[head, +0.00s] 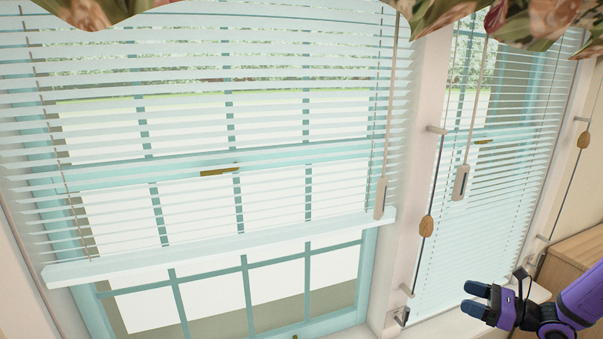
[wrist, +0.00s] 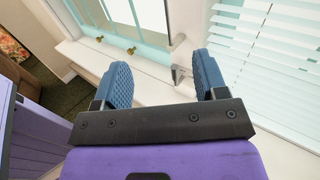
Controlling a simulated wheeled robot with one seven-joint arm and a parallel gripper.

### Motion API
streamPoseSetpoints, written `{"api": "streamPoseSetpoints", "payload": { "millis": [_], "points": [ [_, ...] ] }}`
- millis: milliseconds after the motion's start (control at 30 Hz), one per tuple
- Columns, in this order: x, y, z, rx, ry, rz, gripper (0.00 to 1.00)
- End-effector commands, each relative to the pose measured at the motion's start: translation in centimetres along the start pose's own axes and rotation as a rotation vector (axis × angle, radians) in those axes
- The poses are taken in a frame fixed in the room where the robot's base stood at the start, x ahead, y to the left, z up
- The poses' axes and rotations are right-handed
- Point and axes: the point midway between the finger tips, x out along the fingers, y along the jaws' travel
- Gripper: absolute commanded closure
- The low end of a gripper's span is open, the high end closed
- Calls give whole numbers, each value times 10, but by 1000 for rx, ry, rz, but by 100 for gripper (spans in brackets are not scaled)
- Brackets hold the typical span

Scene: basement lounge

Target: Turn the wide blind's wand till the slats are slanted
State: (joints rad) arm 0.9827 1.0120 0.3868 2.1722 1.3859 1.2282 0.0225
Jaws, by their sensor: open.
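The wide blind (head: 220,254) hangs over the left window in the head view. Its pale slats have gaps through which the window bars and garden show. Its wand (head: 388,110) hangs near its right side and ends in a thick pale handle (head: 380,198) by the bottom rail. My gripper (head: 473,300) is at the lower right, well below and to the right of that handle, touching nothing. In the wrist view its blue fingers (wrist: 164,76) stand apart with nothing between them. The wand cannot be made out in the wrist view.
A narrower blind (head: 510,180) hangs on the right, with its own wand handle (head: 461,183). A cord with a wooden tassel (head: 427,226) runs along the post between the windows. Another tassel (head: 583,140) hangs at far right. Below are the sill (head: 448,328) and a wooden cabinet (head: 574,258).

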Motion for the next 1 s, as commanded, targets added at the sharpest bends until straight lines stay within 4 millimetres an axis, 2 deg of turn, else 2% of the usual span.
{"api": "streamPoseSetpoints", "payload": {
  "millis": [467,667,1000],
  "points": [
    [15,21,41,-150,108,184,34],
    [26,42,76,-287,200,342,34],
    [38,91,143,-586,389,647,34]
  ]
}}
